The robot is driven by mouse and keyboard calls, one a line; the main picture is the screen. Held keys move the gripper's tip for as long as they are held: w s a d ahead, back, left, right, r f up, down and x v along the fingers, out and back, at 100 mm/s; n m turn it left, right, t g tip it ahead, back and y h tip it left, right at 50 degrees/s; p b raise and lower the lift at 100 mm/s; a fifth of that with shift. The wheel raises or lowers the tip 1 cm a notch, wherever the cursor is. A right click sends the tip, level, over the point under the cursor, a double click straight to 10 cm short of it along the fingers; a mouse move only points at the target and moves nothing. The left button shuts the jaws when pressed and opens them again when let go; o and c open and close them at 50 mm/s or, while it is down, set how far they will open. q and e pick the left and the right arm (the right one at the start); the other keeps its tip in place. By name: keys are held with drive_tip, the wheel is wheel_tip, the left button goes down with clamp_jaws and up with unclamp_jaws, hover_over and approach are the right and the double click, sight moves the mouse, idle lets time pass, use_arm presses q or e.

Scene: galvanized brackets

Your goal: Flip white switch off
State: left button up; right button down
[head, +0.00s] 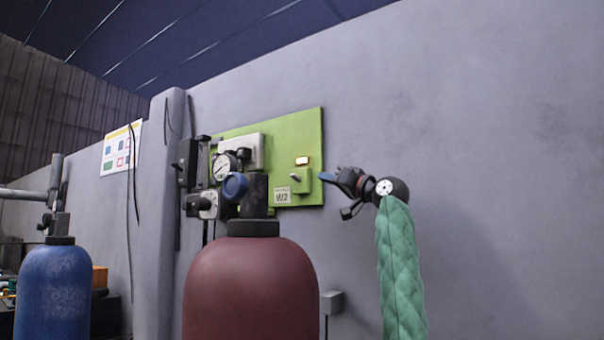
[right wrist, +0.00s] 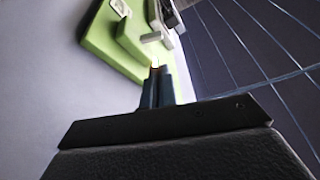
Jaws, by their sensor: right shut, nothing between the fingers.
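A green panel (head: 312,125) is mounted on the grey wall. A small green box (head: 303,180) stands out at its lower right, with a short pale switch lever (head: 295,177) on it. Above the lever is a lit lamp (head: 302,161). My right gripper (head: 323,177) is shut and empty, its tips just right of the green box. In the right wrist view, the shut fingers (right wrist: 157,70) point at the panel (right wrist: 98,44) beside the green box (right wrist: 132,40); a pale lever (right wrist: 151,37) shows beyond them. Contact cannot be told. My left gripper is out of view.
A red gas cylinder (head: 250,285) with a valve and gauge (head: 224,166) stands in front of the panel's left part. A blue cylinder (head: 53,290) stands at the far left. A small grey wall box (head: 332,302) is below the panel. The wall at right is clear.

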sight(302, 172)
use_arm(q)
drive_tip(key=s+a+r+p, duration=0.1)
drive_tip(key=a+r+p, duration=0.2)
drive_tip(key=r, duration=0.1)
use_arm(e)
drive_tip(key=x, duration=0.7)
drive_tip(key=shift+w+a+r, duration=0.15)
drive_tip(key=shift+w+a, duration=0.05)
drive_tip(key=shift+w, duration=0.05)
drive_tip(key=shift+p+x, duration=0.35)
drive_tip(key=shift+x, duration=0.5)
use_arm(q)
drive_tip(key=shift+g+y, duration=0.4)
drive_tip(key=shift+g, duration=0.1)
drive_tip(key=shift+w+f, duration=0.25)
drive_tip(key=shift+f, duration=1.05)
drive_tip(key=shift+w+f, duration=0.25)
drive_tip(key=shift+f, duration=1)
use_arm(e)
drive_tip(key=shift+w+a, duration=0.25)
drive_tip(key=shift+a, duration=0.1)
